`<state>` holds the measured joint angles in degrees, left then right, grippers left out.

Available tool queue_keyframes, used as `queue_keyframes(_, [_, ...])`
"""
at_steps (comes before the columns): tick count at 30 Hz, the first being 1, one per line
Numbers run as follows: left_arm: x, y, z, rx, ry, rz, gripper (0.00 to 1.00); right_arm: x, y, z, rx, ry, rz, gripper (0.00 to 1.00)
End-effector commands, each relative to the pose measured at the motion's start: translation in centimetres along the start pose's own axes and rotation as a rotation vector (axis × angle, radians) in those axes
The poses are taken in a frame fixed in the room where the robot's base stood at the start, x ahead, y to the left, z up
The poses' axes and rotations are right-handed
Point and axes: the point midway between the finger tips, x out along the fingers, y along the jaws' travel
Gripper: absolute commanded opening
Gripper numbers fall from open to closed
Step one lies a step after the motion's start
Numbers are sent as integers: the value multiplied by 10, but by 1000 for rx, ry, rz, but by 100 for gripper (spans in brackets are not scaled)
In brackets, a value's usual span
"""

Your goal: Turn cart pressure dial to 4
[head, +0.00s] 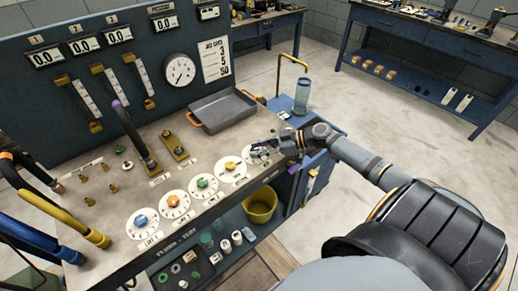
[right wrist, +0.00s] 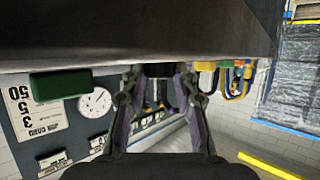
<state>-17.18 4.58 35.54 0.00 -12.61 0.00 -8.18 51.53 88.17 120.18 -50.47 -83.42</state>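A row of white round dials with coloured knobs lies along the bench's front edge in the head view: blue (head: 140,220), orange (head: 172,202), green (head: 203,183) and yellow (head: 231,167). A further dial (head: 249,157) at the right end is partly covered by my right gripper (head: 262,151). Its knob is hidden and the labels are too small to read surely. In the right wrist view my right gripper's fingers (right wrist: 161,82) stand apart, with dark shapes showing between the tips; no grasped knob is clear. My left gripper is not in view.
A grey tray (head: 222,111) with orange handles stands behind the dials. A blue bottle (head: 302,96) stands right of the bench. Hoses (head: 50,222) crowd the left end. A yellow bucket (head: 260,205) sits on the lower shelf. A gauge (head: 179,70) is on the back panel.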

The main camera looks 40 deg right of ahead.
Motion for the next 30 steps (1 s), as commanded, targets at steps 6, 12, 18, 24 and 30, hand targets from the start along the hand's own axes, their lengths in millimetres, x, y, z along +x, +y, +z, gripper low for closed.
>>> queue_keyframes(6, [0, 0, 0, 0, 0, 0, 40, 0, 0, 0, 0, 0, -1, 0])
queue_keyframes(12, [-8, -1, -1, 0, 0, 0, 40, -1, -1, -2, 10, 0, 20, 0])
queue_keyframes(18, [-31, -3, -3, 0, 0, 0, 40, -3, -3, -5, 48, 0, 106, 0])
queue_keyframes(24, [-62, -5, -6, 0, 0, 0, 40, -3, -6, -8, 112, 1, 258, 0])
queue_keyframes(30, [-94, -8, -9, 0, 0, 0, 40, -2, -9, -9, 186, 3, 435, 0])
